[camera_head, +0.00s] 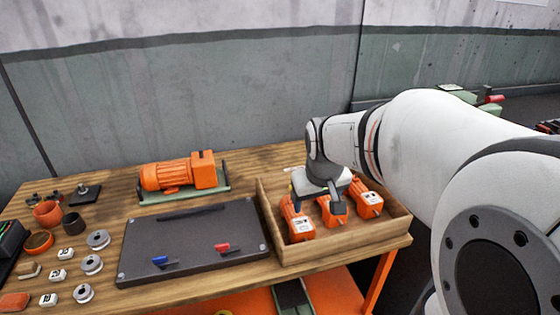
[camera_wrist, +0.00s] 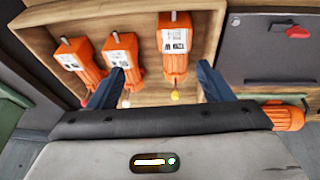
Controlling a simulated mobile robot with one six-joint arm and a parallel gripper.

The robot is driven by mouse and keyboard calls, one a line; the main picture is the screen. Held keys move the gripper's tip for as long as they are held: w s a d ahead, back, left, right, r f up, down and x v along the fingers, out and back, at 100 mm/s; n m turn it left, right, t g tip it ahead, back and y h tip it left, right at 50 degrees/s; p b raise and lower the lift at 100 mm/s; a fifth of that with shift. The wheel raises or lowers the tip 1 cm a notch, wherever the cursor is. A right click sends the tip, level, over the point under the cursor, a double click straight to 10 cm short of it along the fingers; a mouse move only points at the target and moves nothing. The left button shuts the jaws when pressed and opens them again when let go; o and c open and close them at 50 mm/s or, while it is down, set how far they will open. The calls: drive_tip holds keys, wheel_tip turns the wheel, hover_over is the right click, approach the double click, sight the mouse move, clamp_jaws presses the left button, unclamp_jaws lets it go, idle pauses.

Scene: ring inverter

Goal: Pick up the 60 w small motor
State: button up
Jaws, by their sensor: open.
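Three small orange motors with white labels lie in a wooden tray (camera_head: 345,239). In the head view they are a left motor (camera_head: 296,222), a middle motor (camera_head: 326,214) and a right motor (camera_head: 367,199). The wrist view shows them in reverse order: right (camera_wrist: 78,60), middle (camera_wrist: 120,58), left (camera_wrist: 174,45). The left one's label seems to read 120 W upside down; I cannot surely read which is 60 W. My gripper (camera_head: 322,190) is open and empty over the tray. In the wrist view its fingers (camera_wrist: 160,70) flank the left motor, one overlapping the middle motor.
A dark board (camera_head: 190,243) with a blue and a red clip lies left of the tray. A larger orange motor (camera_head: 180,175) stands on a green base behind it. Rings, cups and small labelled blocks crowd the table's left end. A wall stands behind.

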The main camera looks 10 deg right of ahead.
drive_tip(key=t+h+b, duration=0.1)
drive_tip(key=b, duration=0.3)
approach(329, 198)
drive_tip(key=x, duration=0.2)
drive_tip(key=shift+s+f, duration=0.1)
drive_tip(key=shift+f, duration=0.35)
drive_tip(key=x, duration=0.2)
drive_tip(key=shift+w+d+f, duration=0.15)
drive_tip(key=shift+w+d, duration=0.05)
drive_tip(key=shift+w, duration=0.05)
drive_tip(key=b+x, duration=0.1)
drive_tip(key=x, duration=0.4)
drive_tip(key=shift+w+f, duration=0.1)
drive_tip(key=shift+f, duration=0.15)
drive_tip(key=shift+a, duration=0.1)
clamp_jaws()
drive_tip(key=shift+r, duration=0.2)
